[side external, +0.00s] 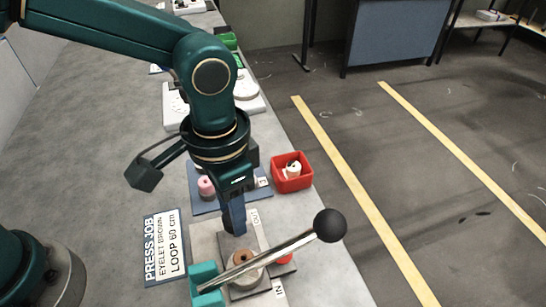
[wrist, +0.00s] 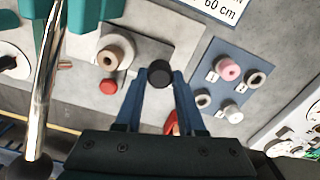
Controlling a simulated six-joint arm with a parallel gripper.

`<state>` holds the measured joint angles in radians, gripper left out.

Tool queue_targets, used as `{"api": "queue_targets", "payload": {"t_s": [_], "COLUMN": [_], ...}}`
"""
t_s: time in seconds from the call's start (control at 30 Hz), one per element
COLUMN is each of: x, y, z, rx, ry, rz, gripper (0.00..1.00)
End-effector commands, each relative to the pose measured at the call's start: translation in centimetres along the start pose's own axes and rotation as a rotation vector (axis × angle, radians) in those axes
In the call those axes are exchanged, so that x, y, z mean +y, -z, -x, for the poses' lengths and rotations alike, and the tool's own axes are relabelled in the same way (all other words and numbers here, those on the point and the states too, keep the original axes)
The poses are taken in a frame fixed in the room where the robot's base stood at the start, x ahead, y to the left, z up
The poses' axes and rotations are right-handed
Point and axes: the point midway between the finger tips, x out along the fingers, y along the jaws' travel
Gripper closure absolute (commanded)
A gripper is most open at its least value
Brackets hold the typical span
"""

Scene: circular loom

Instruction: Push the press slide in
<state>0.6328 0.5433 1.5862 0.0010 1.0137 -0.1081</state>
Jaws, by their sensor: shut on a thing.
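My gripper (side external: 236,228) points down at the OUT end of the grey press plate (side external: 205,245). In the wrist view its two blue fingers (wrist: 160,88) are shut on a round black knob (wrist: 160,73), which I take to be the slide's handle. In the side view the fingers hide the knob. A pale round holder with a brown-topped piece (wrist: 113,53) sits beside the knob, toward the green press body (wrist: 92,12). This holder also shows in the side view (side external: 243,263), partly behind the lever. The IN label (side external: 280,291) lies at the plate's near end.
The metal lever (side external: 275,250) with its black ball (side external: 330,225) slants across the press. A red button (wrist: 108,87) is close to the holder. A blue board (wrist: 215,60) with a pink spool and other small parts, a red bin (side external: 292,168) and the job sign (side external: 163,247) are nearby.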

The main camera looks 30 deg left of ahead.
Motion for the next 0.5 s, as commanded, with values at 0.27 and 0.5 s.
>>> {"api": "queue_targets", "payload": {"t_s": [0.27, 0.5], "x": [3.6, 3.9], "y": [-0.9, -1.0], "z": [0.1, 0.1], "rx": [0.003, 0.002], "ry": [-0.003, -0.006], "rz": [0.0, 0.002], "gripper": [1.0, 1.0]}}
